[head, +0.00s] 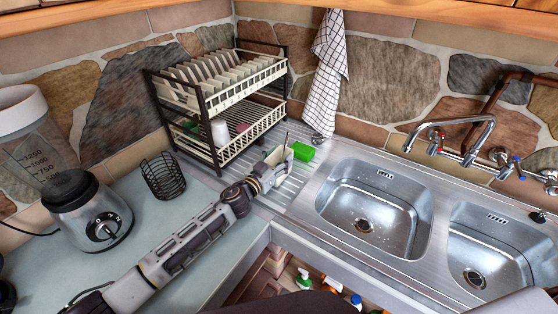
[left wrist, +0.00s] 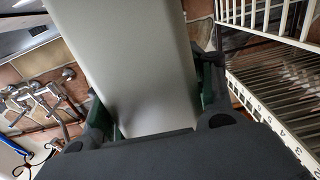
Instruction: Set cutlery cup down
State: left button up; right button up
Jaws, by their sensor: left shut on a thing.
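My left gripper (head: 278,162) is over the ribbed drainboard, between the dish rack and the left sink bowl. In the left wrist view it is shut on a smooth pale grey thing (left wrist: 130,65), which I take to be the cutlery cup. The cup fills the space between the fingers, and its far end runs out of the picture. In the head view the gripper mostly hides it, so I cannot tell whether it touches the drainboard (head: 290,187). My right gripper is not in view.
A two-tier dish rack (head: 203,147) holds plates and a white cup (head: 219,132). A green sponge (head: 303,151) lies close right of my gripper. A black wire basket (head: 164,178) and a blender (head: 88,212) stand on the left counter. The sink bowl (head: 372,212) is empty.

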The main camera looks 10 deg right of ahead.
pick_arm(q)
jog(key=shift+f, duration=0.15)
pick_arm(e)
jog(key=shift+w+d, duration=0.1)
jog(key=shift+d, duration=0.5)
pick_arm(q)
jog(key=shift+f, duration=0.1)
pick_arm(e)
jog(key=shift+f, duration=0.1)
pick_arm(q)
jog(key=o, duration=1)
jog(key=shift+o, duration=0.2)
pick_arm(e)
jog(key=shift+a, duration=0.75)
pick_arm(q)
jog(key=shift+a+r, duration=0.1)
jog(key=shift+r, duration=0.1)
